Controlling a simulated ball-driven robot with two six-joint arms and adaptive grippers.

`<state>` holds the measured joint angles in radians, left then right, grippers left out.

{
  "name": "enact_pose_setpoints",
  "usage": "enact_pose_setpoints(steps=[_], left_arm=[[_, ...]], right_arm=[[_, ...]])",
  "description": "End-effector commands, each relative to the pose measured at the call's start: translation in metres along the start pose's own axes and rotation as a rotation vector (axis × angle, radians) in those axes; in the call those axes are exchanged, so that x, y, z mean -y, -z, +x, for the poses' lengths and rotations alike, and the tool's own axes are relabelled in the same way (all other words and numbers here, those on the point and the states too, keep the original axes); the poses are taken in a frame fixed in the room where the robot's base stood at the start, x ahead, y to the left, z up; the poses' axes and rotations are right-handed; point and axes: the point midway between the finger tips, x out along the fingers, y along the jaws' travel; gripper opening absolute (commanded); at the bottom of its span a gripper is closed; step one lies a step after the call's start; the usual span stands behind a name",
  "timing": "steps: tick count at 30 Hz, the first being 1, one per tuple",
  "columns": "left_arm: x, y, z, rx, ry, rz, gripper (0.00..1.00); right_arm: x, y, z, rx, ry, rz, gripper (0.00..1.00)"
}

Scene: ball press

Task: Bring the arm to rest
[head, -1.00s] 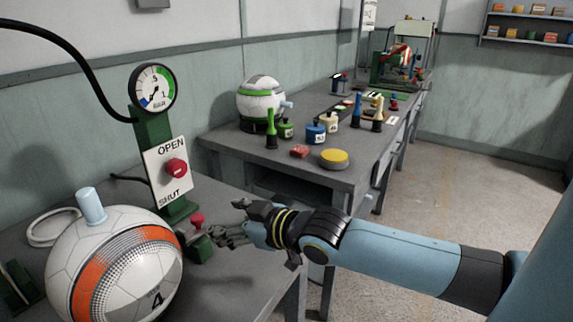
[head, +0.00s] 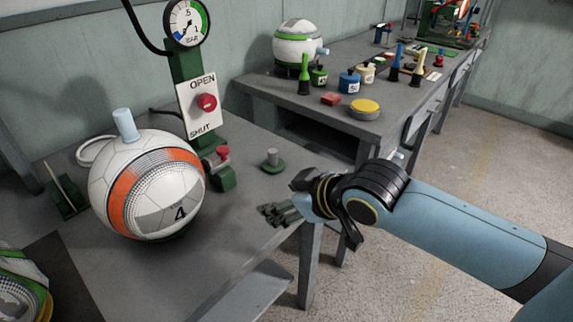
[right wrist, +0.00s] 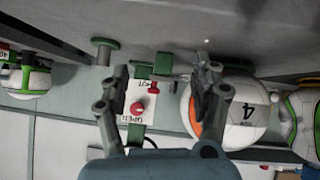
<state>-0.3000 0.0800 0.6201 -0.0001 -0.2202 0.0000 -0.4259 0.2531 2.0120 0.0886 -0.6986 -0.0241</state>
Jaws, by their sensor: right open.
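My right arm comes in from the right in the head view. Its gripper (head: 280,213) hangs over the front right edge of the near bench (head: 235,240), clear of the things on it. In the right wrist view the gripper (right wrist: 160,80) has its two fingers spread with nothing between them. The white and orange ball (head: 150,185), marked 4, sits on the bench with a pale blue plug on top. It also shows in the right wrist view (right wrist: 245,112). My left gripper is in neither view.
Behind the ball stands a green post with a gauge (head: 187,22) and an OPEN/SHUT panel with a red knob (head: 206,102). A red-topped green valve (head: 222,168) and a small green-based peg (head: 272,162) stand between ball and gripper. A far bench holds several items.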

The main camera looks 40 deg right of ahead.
Motion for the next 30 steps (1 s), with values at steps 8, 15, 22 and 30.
enact_pose_setpoints(steps=[8,15,22,30], left_arm=[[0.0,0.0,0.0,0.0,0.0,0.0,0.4],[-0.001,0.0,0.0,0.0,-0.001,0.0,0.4],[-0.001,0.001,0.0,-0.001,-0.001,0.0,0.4],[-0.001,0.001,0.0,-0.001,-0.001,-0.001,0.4]], right_arm=[[0.0,0.0,0.0,-0.001,0.0,0.0,0.64],[0.008,-0.005,-0.014,0.064,0.007,0.009,0.64],[0.027,-0.027,-0.066,0.279,0.017,0.035,0.64],[0.039,-0.046,-0.126,0.482,0.019,0.068,0.64]])
